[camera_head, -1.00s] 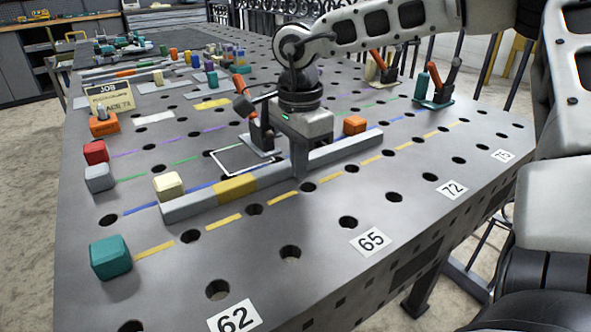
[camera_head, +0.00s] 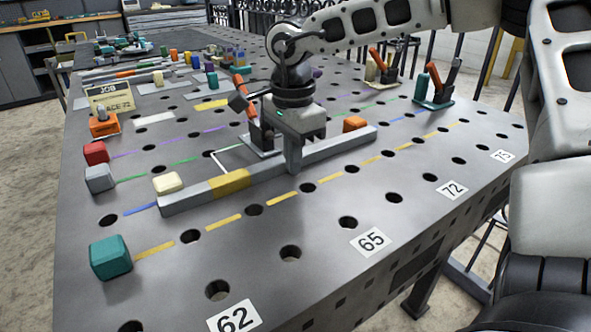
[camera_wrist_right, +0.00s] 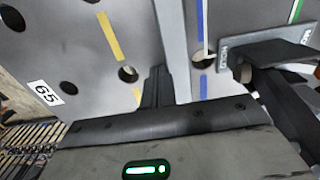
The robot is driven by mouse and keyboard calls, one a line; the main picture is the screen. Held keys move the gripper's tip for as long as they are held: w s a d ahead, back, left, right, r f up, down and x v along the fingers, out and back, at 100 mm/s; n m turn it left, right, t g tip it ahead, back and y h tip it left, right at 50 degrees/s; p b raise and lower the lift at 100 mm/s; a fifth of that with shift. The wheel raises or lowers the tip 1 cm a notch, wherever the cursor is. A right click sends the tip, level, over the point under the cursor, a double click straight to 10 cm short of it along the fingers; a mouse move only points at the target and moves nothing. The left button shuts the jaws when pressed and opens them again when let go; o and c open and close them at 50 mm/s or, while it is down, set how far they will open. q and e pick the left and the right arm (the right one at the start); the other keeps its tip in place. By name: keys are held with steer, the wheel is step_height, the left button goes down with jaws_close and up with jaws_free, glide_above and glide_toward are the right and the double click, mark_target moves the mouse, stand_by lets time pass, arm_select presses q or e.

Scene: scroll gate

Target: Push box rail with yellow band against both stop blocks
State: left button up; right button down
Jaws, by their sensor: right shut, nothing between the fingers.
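The long grey box rail (camera_head: 325,153) with a yellow band (camera_head: 230,183) lies slanting across the table. A cream block (camera_head: 168,182) is by its far side near the left end, and an orange block (camera_head: 355,124) is by its far side near the right end; I cannot tell whether either touches the rail. My right gripper (camera_head: 293,163) is shut and empty, pointing down at the near side of the rail's middle. In the right wrist view the dark fingers (camera_wrist_right: 156,88) are beside the rail (camera_wrist_right: 174,45). My left gripper is not in view.
A toggle clamp (camera_head: 262,136) stands just behind the rail, close to my right gripper. A teal block (camera_head: 110,257) sits at the front left, and grey (camera_head: 99,178) and red (camera_head: 95,153) blocks stand farther back. The table in front of the rail is clear.

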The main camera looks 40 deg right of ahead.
steer(key=shift+s+a, duration=0.1)
steer(key=shift+s, duration=1.05)
step_height(320, 180, up, 8)
steer(key=p, duration=0.5)
stand_by(0.3)
